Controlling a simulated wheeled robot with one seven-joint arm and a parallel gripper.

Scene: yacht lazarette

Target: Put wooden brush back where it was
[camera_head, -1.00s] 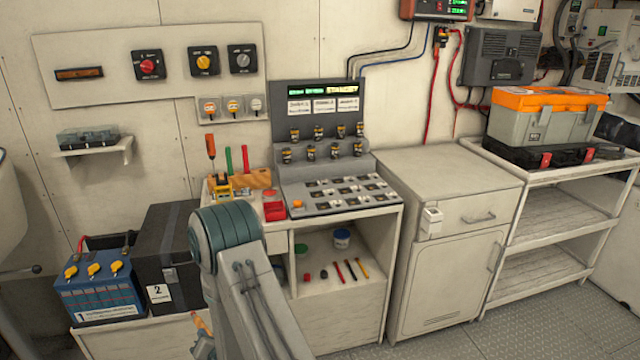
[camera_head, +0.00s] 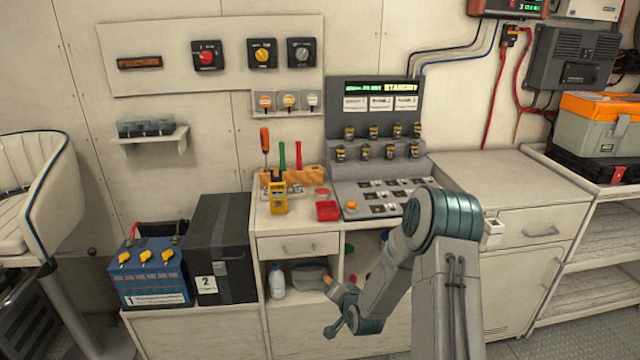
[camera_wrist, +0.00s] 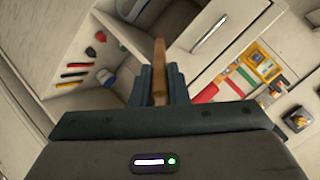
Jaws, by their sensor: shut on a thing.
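The wooden brush shows as a brown wooden piece (camera_wrist: 159,62) between my gripper's two fingers (camera_wrist: 160,84) in the wrist view. My gripper is shut on it, and the fingers hide its lower part. In the head view a small orange-brown end of the brush (camera_head: 327,281) shows at my gripper (camera_head: 338,290), which is low in front of the open cabinet compartment. My own arm hides part of that cabinet.
The bench cabinet (camera_head: 284,222) has a closed drawer (camera_head: 298,246) above open shelves with a white bottle (camera_head: 277,281) and a grey item (camera_head: 309,276). A screwdriver rack (camera_head: 305,175), yellow meter (camera_head: 279,198) and red box (camera_head: 327,210) stand on top. Batteries stand left.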

